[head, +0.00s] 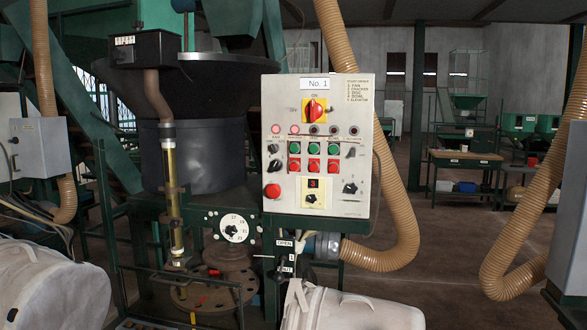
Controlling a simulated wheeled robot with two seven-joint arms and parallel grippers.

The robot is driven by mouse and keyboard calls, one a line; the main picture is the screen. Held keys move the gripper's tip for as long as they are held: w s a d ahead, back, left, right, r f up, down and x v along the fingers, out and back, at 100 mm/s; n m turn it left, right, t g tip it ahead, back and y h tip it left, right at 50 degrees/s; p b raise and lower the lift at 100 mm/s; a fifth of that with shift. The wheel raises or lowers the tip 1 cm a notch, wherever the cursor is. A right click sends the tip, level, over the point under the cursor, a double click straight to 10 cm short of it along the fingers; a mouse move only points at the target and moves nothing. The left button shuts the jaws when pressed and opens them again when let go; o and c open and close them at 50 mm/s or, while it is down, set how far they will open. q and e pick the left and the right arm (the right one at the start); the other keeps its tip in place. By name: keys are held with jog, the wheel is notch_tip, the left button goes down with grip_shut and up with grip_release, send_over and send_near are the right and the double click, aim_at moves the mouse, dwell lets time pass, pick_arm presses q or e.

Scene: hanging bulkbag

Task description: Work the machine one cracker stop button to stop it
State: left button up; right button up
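A grey control panel (357,210) with a "No. 1" sign (317,83) faces me in the head view. A row of green buttons (314,148) sits above a row of red buttons (314,164). The leftmost red button (295,164) is in line below the second lamp (294,129); by the panel's start-order list, where cracker is second, it appears to be the cracker stop. The first lamp (276,129) and second lamp look lit; the others look dark. The small labels are hard to read. Neither of my grippers is in view.
The panel also has a red-and-yellow main switch (315,108), a red mushroom button (272,190) and several black knobs. A dark bowl machine (205,130) stands at left. A tan hose (400,190) hangs right of the panel.

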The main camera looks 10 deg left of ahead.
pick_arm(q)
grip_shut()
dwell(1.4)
